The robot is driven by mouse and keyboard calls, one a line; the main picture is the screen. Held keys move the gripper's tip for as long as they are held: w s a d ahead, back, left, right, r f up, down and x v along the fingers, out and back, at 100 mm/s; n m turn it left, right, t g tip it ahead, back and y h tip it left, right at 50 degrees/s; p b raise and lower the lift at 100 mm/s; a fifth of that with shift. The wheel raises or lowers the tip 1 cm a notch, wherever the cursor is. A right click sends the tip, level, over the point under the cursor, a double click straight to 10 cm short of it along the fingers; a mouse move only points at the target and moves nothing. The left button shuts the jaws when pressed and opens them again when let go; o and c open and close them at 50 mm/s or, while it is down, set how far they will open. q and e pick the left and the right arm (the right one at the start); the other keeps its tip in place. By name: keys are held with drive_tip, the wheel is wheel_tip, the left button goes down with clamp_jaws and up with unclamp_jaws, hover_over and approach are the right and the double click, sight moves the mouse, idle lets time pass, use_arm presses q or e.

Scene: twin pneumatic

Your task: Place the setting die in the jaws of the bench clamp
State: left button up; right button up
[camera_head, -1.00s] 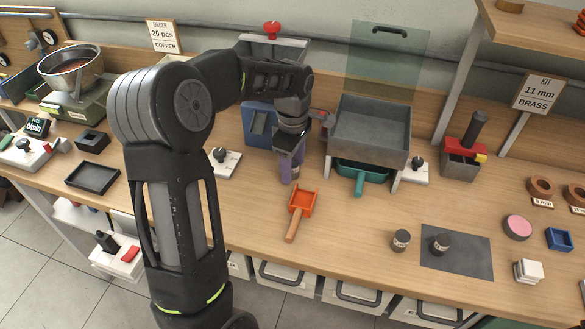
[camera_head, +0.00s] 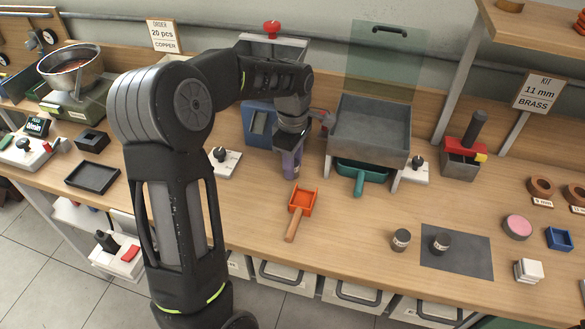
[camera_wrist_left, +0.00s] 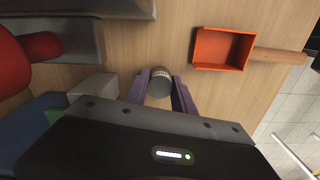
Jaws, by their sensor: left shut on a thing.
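My left gripper (camera_head: 291,170), with purple fingers, is over the bench in front of a blue machine. In the left wrist view the fingers (camera_wrist_left: 161,92) are shut on a short grey cylinder with a light marked band, which looks like the setting die (camera_wrist_left: 159,77). In the head view the held piece is mostly hidden by the gripper. I cannot tell for certain which fixture is the bench clamp; a grey block with red and yellow parts and a dark rod (camera_head: 461,160) stands at the back right. My right gripper is not in view.
An orange scoop (camera_head: 302,201) lies just in front of the gripper. A grey tray on legs (camera_head: 371,130) stands right of it, the blue machine (camera_head: 258,127) behind. Similar dark cylinders (camera_head: 401,240) stand on and beside a dark mat (camera_head: 470,262). The front middle is clear.

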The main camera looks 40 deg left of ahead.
use_arm(q)
clamp_jaws()
drive_tip(key=shift+r, duration=0.2)
drive_tip(key=shift+r, duration=0.45)
wheel_tip(320, 180, up, 17)
drive_tip(key=p, duration=0.5)
drive_tip(key=shift+f, duration=0.15)
idle(0.6)
